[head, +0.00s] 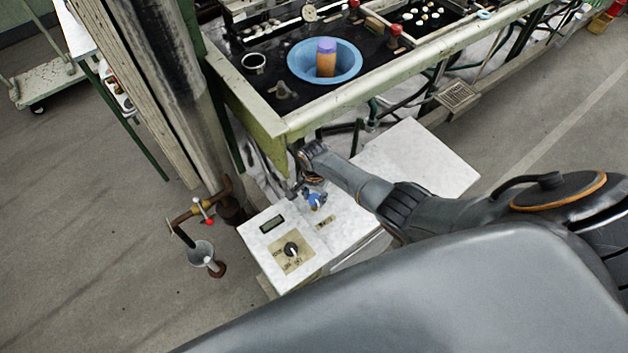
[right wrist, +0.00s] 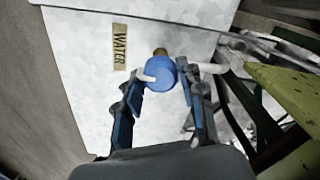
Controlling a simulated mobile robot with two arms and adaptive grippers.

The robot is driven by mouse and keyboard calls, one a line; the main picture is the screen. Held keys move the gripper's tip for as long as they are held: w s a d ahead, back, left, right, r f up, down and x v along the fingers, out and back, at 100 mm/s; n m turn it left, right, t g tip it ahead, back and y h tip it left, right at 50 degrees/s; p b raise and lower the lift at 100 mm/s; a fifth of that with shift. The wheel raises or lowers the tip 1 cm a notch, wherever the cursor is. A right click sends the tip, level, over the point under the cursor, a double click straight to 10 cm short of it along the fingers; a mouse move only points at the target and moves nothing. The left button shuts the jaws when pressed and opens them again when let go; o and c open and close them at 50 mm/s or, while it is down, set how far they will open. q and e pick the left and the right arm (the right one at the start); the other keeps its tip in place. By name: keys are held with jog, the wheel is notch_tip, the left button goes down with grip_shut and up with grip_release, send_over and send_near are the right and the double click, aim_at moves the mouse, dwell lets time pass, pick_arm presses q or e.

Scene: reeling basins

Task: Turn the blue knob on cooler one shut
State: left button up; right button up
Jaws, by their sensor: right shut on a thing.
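The blue knob (right wrist: 160,76) sits on a small valve on the white cooler, beside a tan label reading WATER. It also shows in the head view (head: 317,201), partly covered by my right gripper. My right gripper (right wrist: 160,88) has a finger on each side of the knob and is shut on it. In the head view my right gripper (head: 314,190) reaches down over the cooler (head: 262,232) from the right. The cooler's top has a display and a black dial. My left gripper is not in view.
A green-framed basin bench (head: 262,128) with a blue bowl (head: 300,62) stands close behind the cooler. A wooden post (head: 150,80) and a pipe with a red-handled tap (head: 205,212) are at the left. Hoses run under the bench.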

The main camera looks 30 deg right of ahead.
aim_at(315, 198)
jog(key=shift+w+d, duration=0.1)
jog(key=o, duration=1.2)
jog(key=shift+r, duration=0.1)
notch_tip(315, 198, up, 12)
jog(key=shift+f, duration=0.1)
